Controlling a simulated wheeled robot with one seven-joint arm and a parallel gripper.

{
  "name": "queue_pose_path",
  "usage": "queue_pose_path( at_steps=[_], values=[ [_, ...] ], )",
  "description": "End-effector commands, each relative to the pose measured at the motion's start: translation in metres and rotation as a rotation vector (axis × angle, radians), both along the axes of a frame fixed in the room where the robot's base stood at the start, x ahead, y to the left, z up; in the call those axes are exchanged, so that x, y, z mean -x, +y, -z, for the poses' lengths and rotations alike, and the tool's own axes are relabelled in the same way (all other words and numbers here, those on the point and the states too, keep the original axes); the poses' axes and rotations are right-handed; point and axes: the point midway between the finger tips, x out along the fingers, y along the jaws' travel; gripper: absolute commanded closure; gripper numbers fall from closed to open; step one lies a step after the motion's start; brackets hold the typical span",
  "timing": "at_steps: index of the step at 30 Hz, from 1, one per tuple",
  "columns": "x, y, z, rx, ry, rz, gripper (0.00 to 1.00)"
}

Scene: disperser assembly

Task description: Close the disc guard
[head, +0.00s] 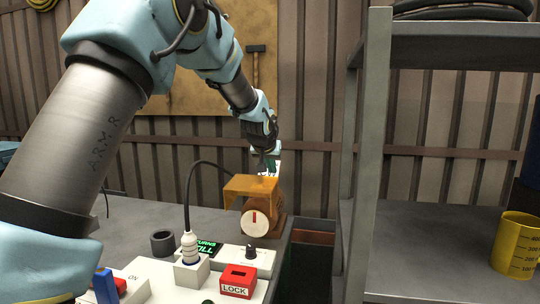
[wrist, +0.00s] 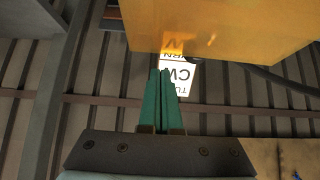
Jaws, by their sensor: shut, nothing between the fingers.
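The disc guard (head: 250,186) is a see-through orange cover on top of the brown machine body (head: 279,222). A white disc with a red mark (head: 255,223) shows uncovered below its front edge. In the wrist view the guard (wrist: 215,28) fills the upper right, close beyond the fingertips. My gripper (head: 271,170) is behind the guard, its tips partly hidden by it. Its green fingers (wrist: 160,74) are together and empty. Whether they touch the guard I cannot tell. A white label reading "TURN CW" (wrist: 180,78) shows past the fingertips, partly through the orange.
A red LOCK block (head: 238,281), a white plug with a black cable (head: 189,247), a dark ring (head: 163,243) and a black knob (head: 250,252) stand in front on the bench. A grey shelf (head: 376,150) with a yellow measuring cup (head: 515,245) is at right.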

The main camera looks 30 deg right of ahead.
Motion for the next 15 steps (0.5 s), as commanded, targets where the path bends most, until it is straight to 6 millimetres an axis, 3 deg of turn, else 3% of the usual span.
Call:
queue_pose_path(
  at_steps=[6,15],
  values=[
    [0.020,0.018,-0.002,0.000,-0.001,0.002,1.00],
    [0.027,0.025,0.000,0.001,-0.001,0.001,1.00]
  ],
)
